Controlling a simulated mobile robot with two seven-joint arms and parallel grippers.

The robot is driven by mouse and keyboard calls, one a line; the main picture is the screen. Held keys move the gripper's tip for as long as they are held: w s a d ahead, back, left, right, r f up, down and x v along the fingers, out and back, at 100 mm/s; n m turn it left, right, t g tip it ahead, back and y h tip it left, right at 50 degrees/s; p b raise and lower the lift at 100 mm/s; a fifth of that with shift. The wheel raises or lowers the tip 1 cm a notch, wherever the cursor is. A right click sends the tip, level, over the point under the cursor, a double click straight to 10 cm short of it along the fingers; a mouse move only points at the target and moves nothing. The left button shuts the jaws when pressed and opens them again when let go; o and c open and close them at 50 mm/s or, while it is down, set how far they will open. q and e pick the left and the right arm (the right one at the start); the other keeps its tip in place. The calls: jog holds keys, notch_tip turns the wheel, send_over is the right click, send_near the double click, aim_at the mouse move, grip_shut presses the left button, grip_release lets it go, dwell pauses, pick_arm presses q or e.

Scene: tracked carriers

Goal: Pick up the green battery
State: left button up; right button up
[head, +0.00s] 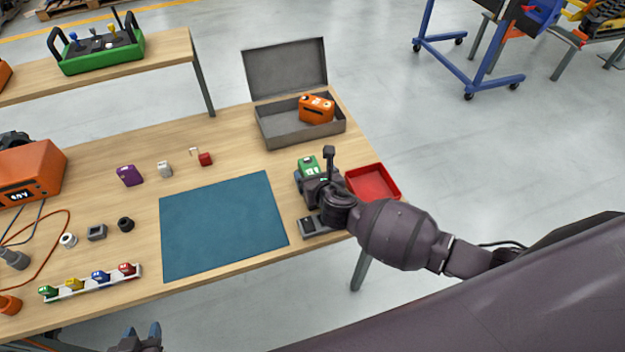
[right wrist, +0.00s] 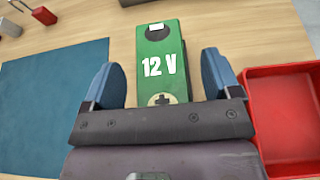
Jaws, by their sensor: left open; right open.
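The green battery (right wrist: 163,62) lies on the wooden table and carries the white marking "12 V" in the right wrist view. In the head view only its far end (head: 308,163) shows, the rest being hidden by my right gripper. My right gripper (right wrist: 162,85) is open, with one blue fingertip on each side of the near part of the battery. I see gaps beside it; whether the fingers are down at its height I cannot tell. My left gripper (head: 142,338) is open at the bottom edge of the head view, far from the battery.
A red tray (head: 373,184) stands close to the right of my right gripper. A grey open case (head: 290,131) with an orange battery (head: 316,108) is behind. A blue mat (head: 222,226) lies left. A small grey device (head: 314,226) sits in front.

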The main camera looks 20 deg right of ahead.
grip_shut()
jog(key=shift+w+r, duration=0.1)
dwell(0.3)
